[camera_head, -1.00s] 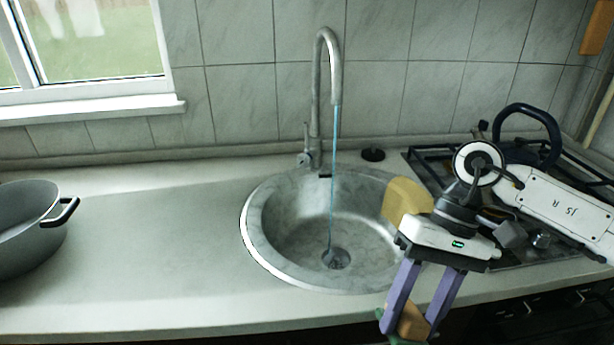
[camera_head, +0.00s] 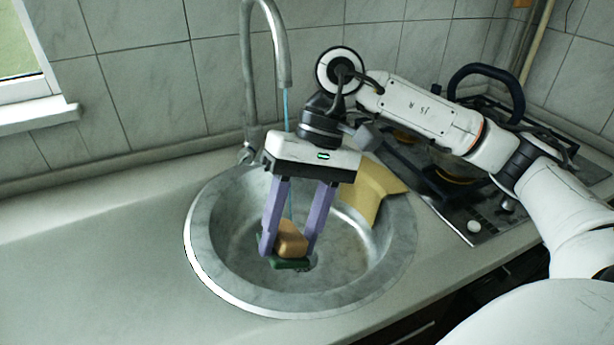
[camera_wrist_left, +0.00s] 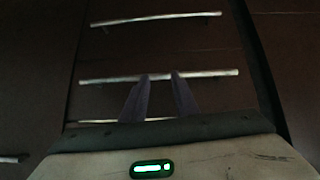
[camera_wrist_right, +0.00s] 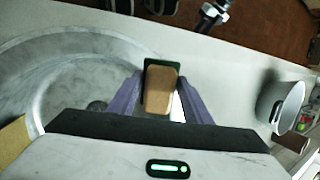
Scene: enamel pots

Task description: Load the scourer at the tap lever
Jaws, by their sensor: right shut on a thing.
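The scourer (camera_head: 291,238) is a tan sponge block with a dark green layer on its lower side. My right gripper (camera_head: 287,252) is shut on it, a finger on each side, over the round metal sink bowl (camera_head: 205,245). The scourer also shows between the fingers in the right wrist view (camera_wrist_right: 160,92). The tap (camera_head: 246,80) stands behind the sink, with its lever (camera_head: 246,154) low at its base. A thin blue water stream (camera_head: 286,105) falls from the spout and passes behind my right gripper. My left gripper (camera_wrist_left: 160,76) is open and empty, in front of dark drawer fronts.
A yellow cloth (camera_head: 375,187) hangs over the sink's right rim, close to my right gripper. A stove (camera_head: 480,225) with a dark-handled pan lies to the right. The counter (camera_head: 100,260) left of the sink is clear. A pot (camera_wrist_right: 283,105) shows in the right wrist view.

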